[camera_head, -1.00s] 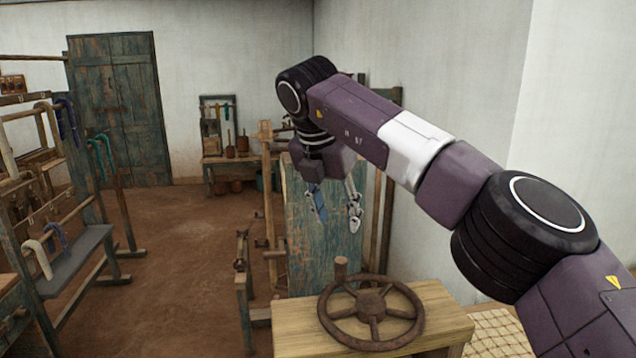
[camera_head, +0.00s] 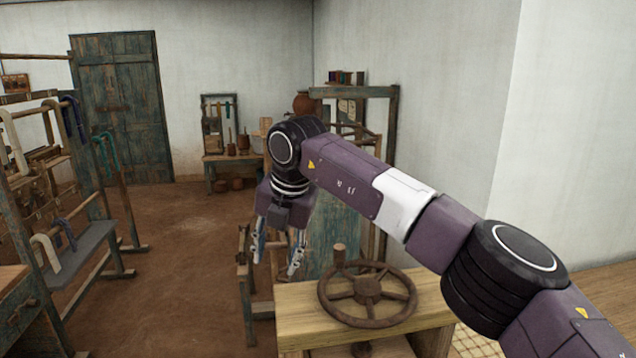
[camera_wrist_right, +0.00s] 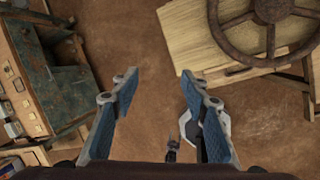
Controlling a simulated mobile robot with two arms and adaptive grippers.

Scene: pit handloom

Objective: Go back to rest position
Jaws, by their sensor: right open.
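My right gripper (camera_head: 276,262) hangs pointing down from my right arm, left of the wooden stand that carries the handwheel. In the right wrist view its two blue-padded fingers (camera_wrist_right: 158,100) are spread apart, with only brown floor between them. It holds nothing. My left gripper is not in the head view.
A brown spoked handwheel (camera_head: 367,294) lies on a pale wooden stand (camera_head: 300,328), close to the right gripper; it also shows in the wrist view (camera_wrist_right: 272,12). A loom frame with hanging yarn (camera_head: 45,250) stands at left. The floor (camera_head: 180,260) between is clear.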

